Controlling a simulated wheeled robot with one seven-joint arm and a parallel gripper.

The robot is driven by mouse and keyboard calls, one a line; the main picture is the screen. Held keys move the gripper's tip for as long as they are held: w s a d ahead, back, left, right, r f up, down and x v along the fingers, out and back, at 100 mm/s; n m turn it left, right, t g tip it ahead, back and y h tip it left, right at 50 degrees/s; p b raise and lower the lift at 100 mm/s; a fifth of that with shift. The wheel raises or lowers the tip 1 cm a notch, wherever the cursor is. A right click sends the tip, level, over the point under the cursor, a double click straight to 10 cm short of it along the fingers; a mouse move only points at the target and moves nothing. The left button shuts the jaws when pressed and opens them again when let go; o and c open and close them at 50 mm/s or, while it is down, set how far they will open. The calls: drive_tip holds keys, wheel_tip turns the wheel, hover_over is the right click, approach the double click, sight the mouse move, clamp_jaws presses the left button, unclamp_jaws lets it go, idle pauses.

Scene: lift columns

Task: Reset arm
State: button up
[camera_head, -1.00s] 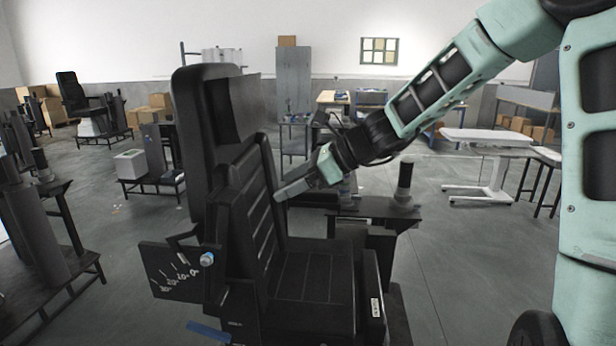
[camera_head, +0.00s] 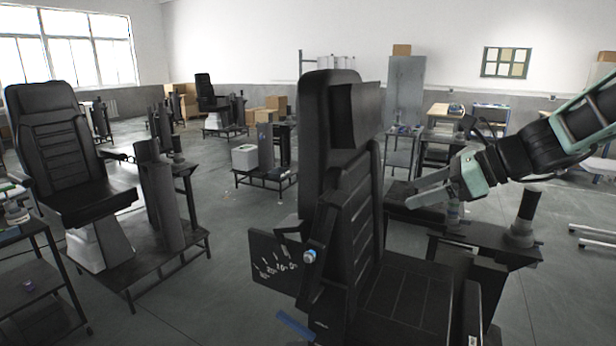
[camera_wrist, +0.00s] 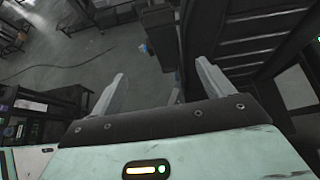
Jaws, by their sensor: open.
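My gripper (camera_head: 430,188) is in front of my mint-green arm at the right of the head view. It points left, toward the backrest of a black seat (camera_head: 420,295). Its two pale fingers also show in the wrist view (camera_wrist: 160,85), spread apart with nothing between them. The seat's ribbed backrest (camera_wrist: 235,45) is close beside the right finger in the wrist view; I cannot tell whether they touch. A blue knob (camera_wrist: 146,48) shows beyond the fingers.
An angle plate with a blue-white knob (camera_head: 309,256) is on the seat's left side. A dark column unit (camera_head: 520,222) stands right of the seat. Another black chair (camera_head: 70,165) stands at the left. Grey floor (camera_head: 215,285) is open between the chairs.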

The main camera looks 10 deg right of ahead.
drive_tip(key=s+a+f+n+g+h+b, duration=0.45)
drive_tip(key=s+a+f+n+g, duration=0.25)
drive_tip(key=s+a+f+n, duration=0.75)
drive_tip(key=s+f+n+h+b, duration=0.2)
drive_tip(key=s+f+n, duration=0.1)
drive_tip(key=s+n, duration=0.4)
drive_tip(key=s+f+n+h+b, duration=0.2)
drive_tip(key=s+f+n+b, duration=0.1)
drive_tip(key=s+n, duration=0.5)
drive_tip(key=shift+d+f+n+h+b, duration=0.2)
drive_tip(key=shift+f+n+h+b, duration=0.3)
drive_tip(key=shift+n, duration=0.95)
drive_tip(key=shift+f, duration=0.1)
